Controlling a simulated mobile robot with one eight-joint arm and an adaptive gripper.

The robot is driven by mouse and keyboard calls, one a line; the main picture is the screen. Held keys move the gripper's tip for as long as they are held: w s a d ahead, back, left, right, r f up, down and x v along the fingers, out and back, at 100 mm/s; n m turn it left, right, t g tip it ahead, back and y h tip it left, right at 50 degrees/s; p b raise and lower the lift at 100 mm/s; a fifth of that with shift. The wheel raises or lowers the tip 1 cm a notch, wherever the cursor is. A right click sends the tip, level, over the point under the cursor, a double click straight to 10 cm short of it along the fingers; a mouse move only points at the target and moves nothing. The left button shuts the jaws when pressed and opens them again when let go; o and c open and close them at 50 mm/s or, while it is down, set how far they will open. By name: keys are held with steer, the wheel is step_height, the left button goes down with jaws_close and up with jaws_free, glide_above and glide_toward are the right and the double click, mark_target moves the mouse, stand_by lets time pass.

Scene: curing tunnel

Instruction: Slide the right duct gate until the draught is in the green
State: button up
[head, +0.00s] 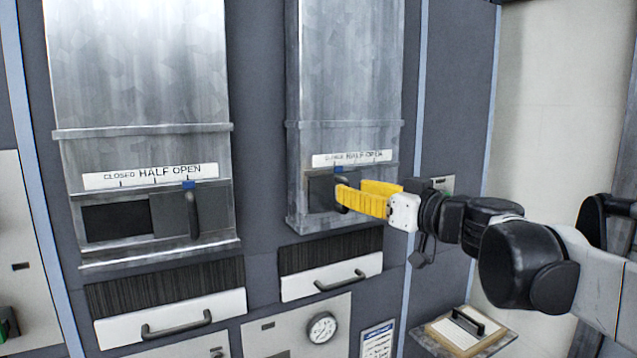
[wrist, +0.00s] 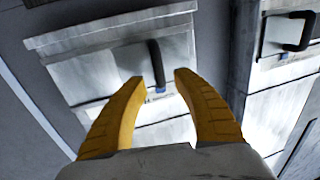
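The right duct gate (head: 320,193) is a grey metal plate under a scale strip reading closed, half, open. Its blue marker (head: 338,169) is left of the strip's middle, near the half mark. The gate's dark upright handle (head: 342,185) is partly hidden by my yellow gripper (head: 353,193). In the wrist view, my gripper (wrist: 158,77) is open, and the black handle (wrist: 155,60) shows between its fingertips with gaps on both sides. The round draught gauge (head: 322,327) is below; its needle and colours are too small to read.
The left duct gate (head: 170,212) has its own handle (head: 193,215), with its blue marker near open. Drawers with bar handles (head: 340,281) are below the ducts. A small shelf with a handled block (head: 465,327) juts out at lower right.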

steer(key=shift+x, duration=1.3)
jaws_close()
steer(key=w+d, duration=0.2)
steer(key=d, duration=0.4)
steer(key=shift+w+b, duration=0.35)
steer(key=shift+b, duration=0.05)
jaws_free()
steer(key=shift+s, duration=0.1)
